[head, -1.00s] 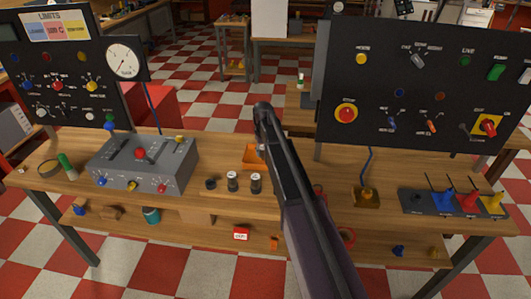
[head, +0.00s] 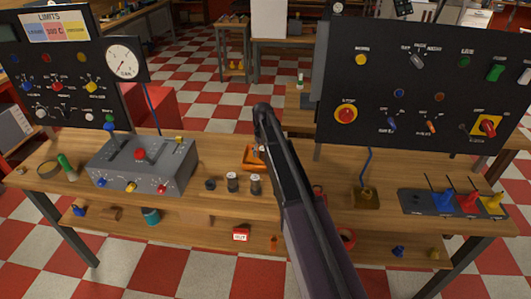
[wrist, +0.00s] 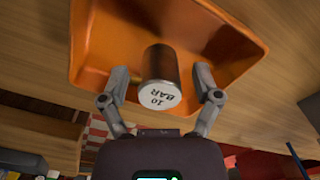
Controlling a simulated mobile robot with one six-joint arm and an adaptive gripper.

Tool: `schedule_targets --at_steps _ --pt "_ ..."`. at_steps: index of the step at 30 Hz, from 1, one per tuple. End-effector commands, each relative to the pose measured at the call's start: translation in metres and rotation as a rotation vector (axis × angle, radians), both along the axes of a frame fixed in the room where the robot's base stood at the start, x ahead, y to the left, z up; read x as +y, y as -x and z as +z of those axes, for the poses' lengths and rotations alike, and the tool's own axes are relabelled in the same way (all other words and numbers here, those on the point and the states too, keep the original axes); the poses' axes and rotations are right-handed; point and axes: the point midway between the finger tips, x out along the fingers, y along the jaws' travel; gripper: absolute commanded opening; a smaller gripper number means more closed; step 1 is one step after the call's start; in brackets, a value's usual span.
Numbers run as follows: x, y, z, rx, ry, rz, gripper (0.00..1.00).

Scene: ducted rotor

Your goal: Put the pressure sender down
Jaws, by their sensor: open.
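The pressure sender (wrist: 160,78) is a dark metal can with a pale end marked "10 BAR". In the wrist view it stands in the orange tray (wrist: 95,35), its marked end facing my camera. My gripper (wrist: 161,76) is open, with one finger on each side of the sender and a gap to each. In the head view the tray (head: 247,163) is on the bench behind my arm, which hides most of the gripper and the sender.
A grey control box (head: 140,165) is farther left. A black switch panel (head: 415,85) rises at the right, with a lever block (head: 420,203) before it.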

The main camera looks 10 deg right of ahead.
Motion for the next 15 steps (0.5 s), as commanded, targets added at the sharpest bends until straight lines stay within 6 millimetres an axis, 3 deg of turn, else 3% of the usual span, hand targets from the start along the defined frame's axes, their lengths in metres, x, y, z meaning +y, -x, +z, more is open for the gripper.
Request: schedule_targets --at_steps 15 --pt "0.0 0.0 0.038 0.0 0.0 0.0 0.81"
